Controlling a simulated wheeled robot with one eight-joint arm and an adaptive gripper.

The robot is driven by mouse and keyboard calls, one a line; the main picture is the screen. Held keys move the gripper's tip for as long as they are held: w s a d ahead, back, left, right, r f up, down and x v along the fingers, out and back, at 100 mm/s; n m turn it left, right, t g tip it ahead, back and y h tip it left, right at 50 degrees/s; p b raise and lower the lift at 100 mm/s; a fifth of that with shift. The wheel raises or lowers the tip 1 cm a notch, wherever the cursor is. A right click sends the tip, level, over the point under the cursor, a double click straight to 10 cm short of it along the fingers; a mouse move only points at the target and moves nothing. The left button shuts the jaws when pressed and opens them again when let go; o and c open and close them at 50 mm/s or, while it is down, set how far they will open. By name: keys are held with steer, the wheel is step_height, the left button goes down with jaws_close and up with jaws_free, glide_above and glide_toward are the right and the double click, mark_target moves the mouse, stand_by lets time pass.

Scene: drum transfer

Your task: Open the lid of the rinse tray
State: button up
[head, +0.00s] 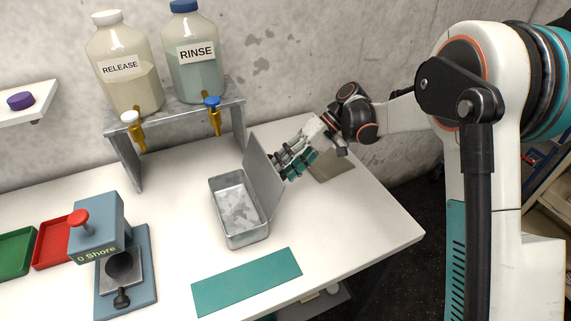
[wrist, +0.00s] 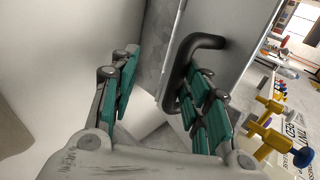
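The rinse tray (head: 233,240) is an open-topped grey metal box on the white table in the head view. Its lid (head: 261,172) stands up along the tray's right side, roughly upright, so the empty-looking inside shows. My gripper (head: 296,163) is at the right, outer side of the lid. In the wrist view, the lid (wrist: 235,50) fills the upper middle and carries a dark loop handle (wrist: 207,42). My gripper (wrist: 160,75) has its teal-padded fingers spread apart. The right finger is close against the handle; whether it touches is unclear.
Bottles marked RELEASE (head: 136,90) and RINSE (head: 194,72) stand on a metal rack (head: 125,163) behind the tray. A teal mat (head: 247,282) lies in front. A hardness tester (head: 105,235), a red tray (head: 52,252) and a green tray (head: 15,250) are at left.

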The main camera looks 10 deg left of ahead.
steer(key=shift+r, duration=0.1)
stand_by(0.4)
steer(key=v, duration=1.2)
steer(key=shift+s+r, duration=0.1)
